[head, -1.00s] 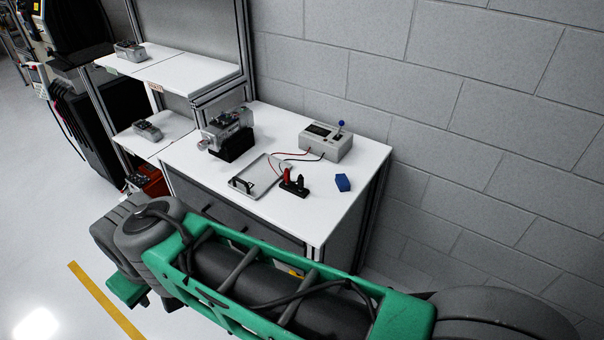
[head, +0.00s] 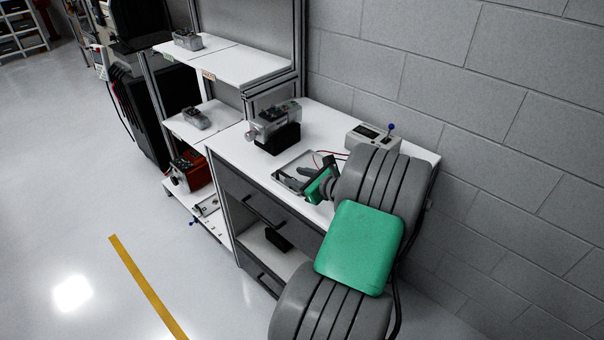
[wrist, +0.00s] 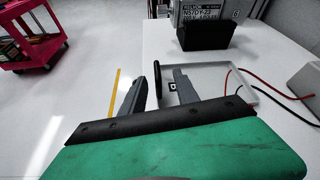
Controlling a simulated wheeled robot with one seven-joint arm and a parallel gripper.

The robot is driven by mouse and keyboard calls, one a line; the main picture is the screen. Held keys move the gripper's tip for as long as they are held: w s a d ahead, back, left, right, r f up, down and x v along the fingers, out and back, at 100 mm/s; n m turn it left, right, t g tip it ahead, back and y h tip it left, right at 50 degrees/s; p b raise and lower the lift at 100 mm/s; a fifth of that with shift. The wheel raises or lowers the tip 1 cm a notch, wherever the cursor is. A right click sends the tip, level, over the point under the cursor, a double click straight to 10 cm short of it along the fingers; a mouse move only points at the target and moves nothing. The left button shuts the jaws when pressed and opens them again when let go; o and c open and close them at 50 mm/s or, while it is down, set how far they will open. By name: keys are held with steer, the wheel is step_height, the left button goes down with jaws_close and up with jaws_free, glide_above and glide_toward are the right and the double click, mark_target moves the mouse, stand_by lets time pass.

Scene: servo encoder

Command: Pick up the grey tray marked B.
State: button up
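The grey tray (head: 291,161) lies on the white worktop in the head view, partly hidden by my gripper (head: 299,178). In the wrist view the tray (wrist: 215,85) is shallow, with a raised rim and a small black-and-white mark; I cannot read a letter B. Its upright black handle (wrist: 157,78) stands at the near left side. My gripper (wrist: 158,92) has its two grey fingers apart, and the handle shows between them. I cannot tell whether either finger touches it.
A machine on a black block (head: 277,138) stands just beyond the tray. A grey box with a blue-knobbed lever (head: 372,135) sits at the back right, with red and black leads near the tray. Shelves (head: 225,65) rise at the left. The worktop's front edge is close.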

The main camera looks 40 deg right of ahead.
mark_target(284, 174)
steer(key=x, duration=0.2)
steer(key=p+x, duration=0.1)
steer(key=x, duration=0.3)
steer(key=shift+w+a+f, duration=0.2)
steer(key=shift+w+a, duration=0.05)
steer(key=shift+w, duration=0.05)
steer(key=shift+c, duration=0.4)
jaws_close()
stand_by(0.5)
